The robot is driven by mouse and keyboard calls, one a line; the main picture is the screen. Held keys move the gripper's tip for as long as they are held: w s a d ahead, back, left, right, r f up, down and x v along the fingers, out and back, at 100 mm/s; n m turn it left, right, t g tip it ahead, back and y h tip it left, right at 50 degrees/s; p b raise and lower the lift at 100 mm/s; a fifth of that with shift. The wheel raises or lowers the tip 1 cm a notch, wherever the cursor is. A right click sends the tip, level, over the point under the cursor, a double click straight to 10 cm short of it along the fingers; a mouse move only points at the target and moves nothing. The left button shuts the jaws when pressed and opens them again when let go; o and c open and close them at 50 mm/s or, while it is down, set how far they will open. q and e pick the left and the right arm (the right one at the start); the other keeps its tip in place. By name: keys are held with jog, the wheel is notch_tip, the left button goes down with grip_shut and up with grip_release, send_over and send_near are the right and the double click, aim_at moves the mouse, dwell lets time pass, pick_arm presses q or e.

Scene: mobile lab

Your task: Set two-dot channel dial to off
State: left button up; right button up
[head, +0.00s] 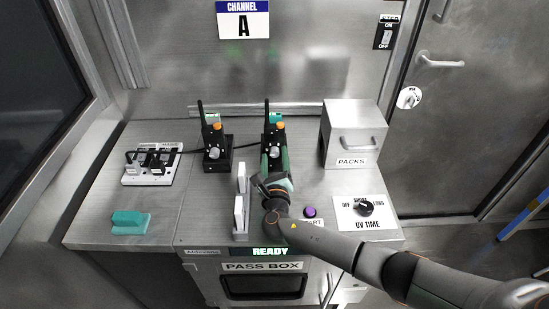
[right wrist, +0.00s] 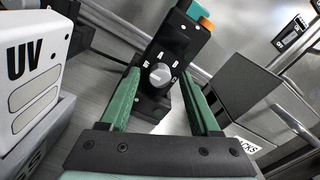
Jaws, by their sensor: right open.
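The radio in front of my right gripper (head: 273,168) is black with an orange knob and a teal part on top (right wrist: 192,34). Its round grey dial (right wrist: 160,74) has white markings around it, with an A above. Small light marks show higher on its face, too small to count surely. In the right wrist view my green fingers stand open either side of the dial, and I cannot tell whether they touch it. The dial's pointer direction is unclear. A similar radio (head: 216,148) with its own dial stands to the left in the head view. My left gripper is out of view.
White upright panels (head: 241,212) stand close left of my right gripper; one reads UV (right wrist: 28,70). A PACKS box (head: 354,133) stands to the right. A purple button (head: 310,212) and UV TIME dial (head: 365,208) are nearer the front. A CHANNEL A sign (head: 243,20) hangs behind.

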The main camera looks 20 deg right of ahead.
jog(key=p+v, duration=0.1)
jog(key=v, duration=1.1)
jog(key=shift+s, duration=0.3)
